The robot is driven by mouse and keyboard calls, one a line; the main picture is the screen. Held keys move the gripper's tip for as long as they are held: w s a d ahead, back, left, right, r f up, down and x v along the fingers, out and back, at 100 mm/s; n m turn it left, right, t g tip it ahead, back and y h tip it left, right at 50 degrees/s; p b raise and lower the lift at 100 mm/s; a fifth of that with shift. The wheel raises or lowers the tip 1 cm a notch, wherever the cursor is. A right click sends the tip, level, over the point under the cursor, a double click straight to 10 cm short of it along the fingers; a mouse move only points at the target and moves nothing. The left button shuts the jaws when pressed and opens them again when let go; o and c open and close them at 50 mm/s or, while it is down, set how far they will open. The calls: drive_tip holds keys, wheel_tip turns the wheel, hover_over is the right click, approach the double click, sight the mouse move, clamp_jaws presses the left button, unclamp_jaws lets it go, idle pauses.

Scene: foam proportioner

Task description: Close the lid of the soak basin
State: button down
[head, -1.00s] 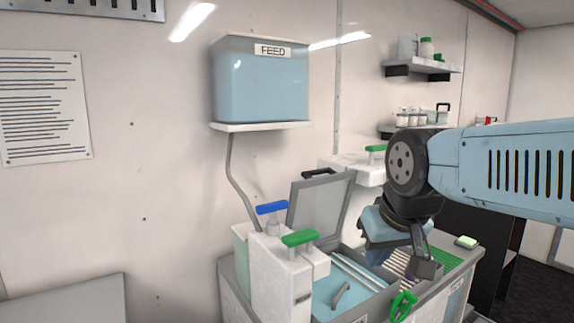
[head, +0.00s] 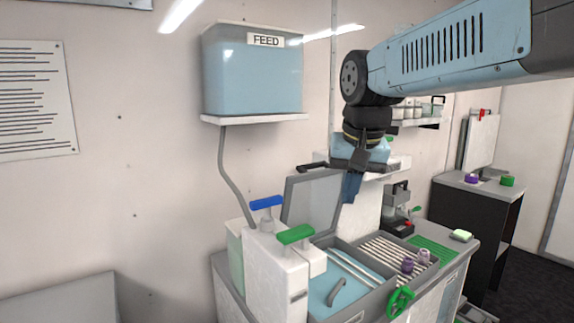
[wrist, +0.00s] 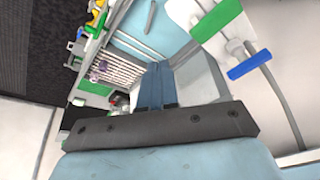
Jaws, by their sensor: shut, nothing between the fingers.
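The soak basin (head: 348,266) is a grey-rimmed basin in the bench with pale blue inside and a curved grey handle in it. Its grey lid (head: 311,204) stands open at the back, nearly upright, with a black handle (head: 312,167) on its top edge. My gripper (head: 350,192) is shut and empty, pointing down just right of the lid in the head view. In the wrist view my fingers (wrist: 156,86) lie over part of the lid (wrist: 198,76), with the blue basin (wrist: 135,35) beyond. I cannot tell whether they touch it.
A white block with a green T-handle (head: 296,235) and a blue T-handle (head: 266,202) stands left of the basin. The FEED tank (head: 253,75) hangs above.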

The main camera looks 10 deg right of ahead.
drive_tip(key=w+a+r+m+g, duration=0.3)
drive_tip(key=w+r+m, duration=0.3)
drive_tip(key=w, duration=0.5)
drive_tip(key=m+g+h, duration=0.1)
drive_tip(key=m+g, duration=0.2)
drive_tip(key=m, duration=0.1)
approach(295, 186)
drive_tip(key=f, duration=0.4)
drive_tip(key=shift+w+d+f, duration=0.1)
drive_tip(key=shift+d+f, duration=0.15)
